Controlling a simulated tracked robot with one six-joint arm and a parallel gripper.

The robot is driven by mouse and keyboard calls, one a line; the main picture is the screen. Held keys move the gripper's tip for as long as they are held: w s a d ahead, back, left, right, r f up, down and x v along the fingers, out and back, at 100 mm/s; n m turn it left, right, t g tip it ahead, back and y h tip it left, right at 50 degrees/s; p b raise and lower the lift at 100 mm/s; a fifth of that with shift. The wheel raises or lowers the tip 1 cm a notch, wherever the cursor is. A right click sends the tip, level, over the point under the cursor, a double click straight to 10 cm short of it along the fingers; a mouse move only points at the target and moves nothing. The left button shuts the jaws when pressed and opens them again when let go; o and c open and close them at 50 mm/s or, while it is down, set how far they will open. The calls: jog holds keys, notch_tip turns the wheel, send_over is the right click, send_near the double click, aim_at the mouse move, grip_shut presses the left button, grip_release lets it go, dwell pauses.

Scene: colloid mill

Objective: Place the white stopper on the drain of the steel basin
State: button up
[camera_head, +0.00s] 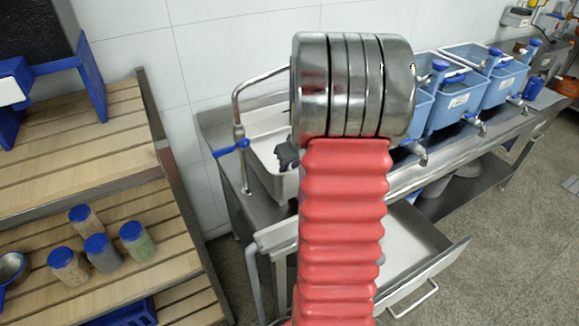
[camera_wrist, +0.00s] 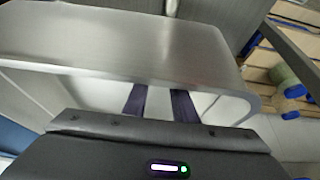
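The steel basin (camera_head: 262,135) is set in the bench at the left, partly hidden behind my arm in the head view. My gripper shows there only as a dark piece (camera_head: 287,155) at the basin's edge. In the wrist view my gripper's two dark fingers (camera_wrist: 160,102) stand apart, with a pale surface between them. A broad steel surface with a rounded edge (camera_wrist: 130,45), apparently the basin, lies across their ends, and the tips are hidden. I cannot make out the white stopper or the drain in either view, nor whether the fingers hold anything.
A tap (camera_head: 240,120) with a blue handle stands left of the basin. An open drawer (camera_head: 415,262) juts out below the bench. Blue tanks (camera_head: 455,100) with spigots line the bench at right. Wooden shelves (camera_head: 110,205) with several blue-lidded jars stand at left.

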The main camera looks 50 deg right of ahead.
jog(key=shift+r, duration=0.15)
jog(key=v, duration=1.2)
dwell(0.7)
jog(key=a+r+n, duration=0.1)
jog(key=a+r, duration=0.2)
jog(key=a, duration=0.8)
jog(key=a+r+n, duration=0.1)
jog(key=a+r, duration=0.2)
jog(key=a, duration=0.7)
jog(key=s+a+n+y, duration=0.1)
jog(key=s+a, duration=0.9)
jog(key=a, duration=0.5)
jog(key=shift+s+a+n+t+y, duration=0.2)
jog(key=shift+s+n+t+y, duration=0.05)
jog(key=shift+n+t+y, duration=0.05)
jog(key=shift+f, duration=0.15)
jog(key=shift+s, duration=0.1)
